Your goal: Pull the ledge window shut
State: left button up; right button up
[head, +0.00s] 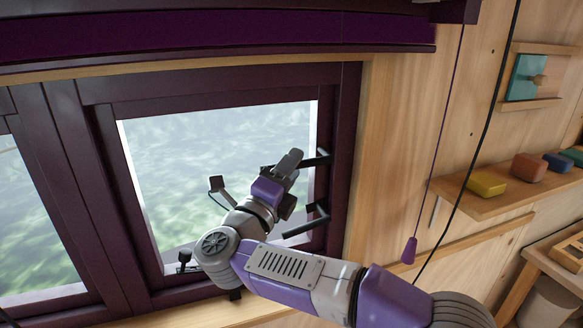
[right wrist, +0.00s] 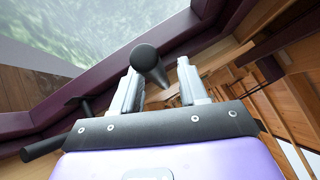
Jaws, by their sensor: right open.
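The ledge window (head: 215,83) has a dark purple frame around a bright pane, left of centre in the head view. I cannot tell how far it stands open. Two black bar-like handle pieces, an upper one (head: 318,160) and a lower one (head: 306,224), stick out at its right side. My right gripper (head: 293,160) is in front of the pane by the upper piece. In the right wrist view my right gripper (right wrist: 158,72) is open, and a round-ended black bar (right wrist: 147,58) shows between its fingers. Contact is not clear. My left gripper is out of view.
A purple blind (head: 220,33) hangs above the window. At the right, a shelf (head: 470,205) holds several coloured blocks. A cord with a purple pull (head: 409,250) and a black cable hang before the plywood wall. A small black fitting (head: 184,258) is at the window's lower left.

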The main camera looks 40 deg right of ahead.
jog(key=v, duration=0.7)
jog(key=shift+b, duration=0.45)
